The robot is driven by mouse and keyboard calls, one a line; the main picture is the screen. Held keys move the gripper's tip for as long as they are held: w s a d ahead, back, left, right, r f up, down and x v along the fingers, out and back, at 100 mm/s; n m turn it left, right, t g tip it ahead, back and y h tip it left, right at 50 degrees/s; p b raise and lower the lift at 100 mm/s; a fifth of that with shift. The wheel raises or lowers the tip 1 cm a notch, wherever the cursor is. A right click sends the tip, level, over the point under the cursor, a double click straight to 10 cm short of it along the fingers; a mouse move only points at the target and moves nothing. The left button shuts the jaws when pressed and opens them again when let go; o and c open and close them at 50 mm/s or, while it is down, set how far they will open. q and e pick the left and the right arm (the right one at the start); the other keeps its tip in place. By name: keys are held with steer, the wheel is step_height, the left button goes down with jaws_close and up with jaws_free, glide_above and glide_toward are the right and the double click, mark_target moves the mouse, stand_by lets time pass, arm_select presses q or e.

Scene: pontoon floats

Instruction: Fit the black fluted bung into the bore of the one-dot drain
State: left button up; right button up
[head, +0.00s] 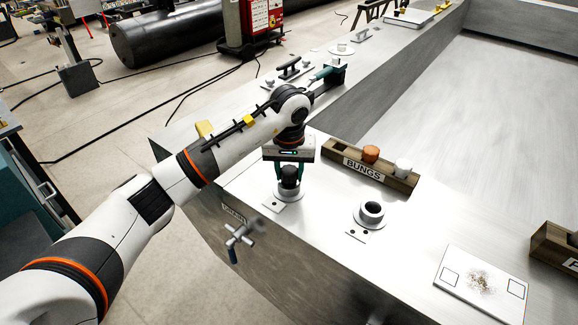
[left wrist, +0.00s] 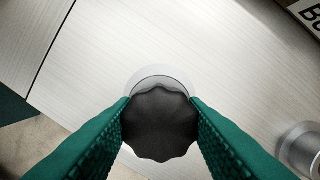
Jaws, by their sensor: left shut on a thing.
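The black fluted bung (head: 290,176) is held upright between the green fingers of my left gripper (head: 289,170). In the left wrist view the bung's scalloped top (left wrist: 160,124) fills the space between both fingertips (left wrist: 160,118). A pale drain collar (head: 288,194) is directly below the bung, its plate seeming to carry one dot; its rim (left wrist: 162,80) shows behind the bung. The bung hides the bore, so I cannot tell whether its lower end is inside. A second drain (head: 371,212) with an open dark bore and two dots stands to the right. My right gripper is out of view.
A wooden rack (head: 343,158) labelled BUNGS holds an orange bung (head: 371,154) and a white bung (head: 403,167). A tap valve (head: 238,236) sticks out of the pontoon's near side. A white card (head: 455,283) with crumbs lies at the right. Deck between is clear.

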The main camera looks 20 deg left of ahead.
arm_select(q)
steer(key=shift+f, duration=0.2)
steer(key=o, duration=0.5)
steer(key=shift+b, duration=0.35)
steer(key=o, duration=0.5)
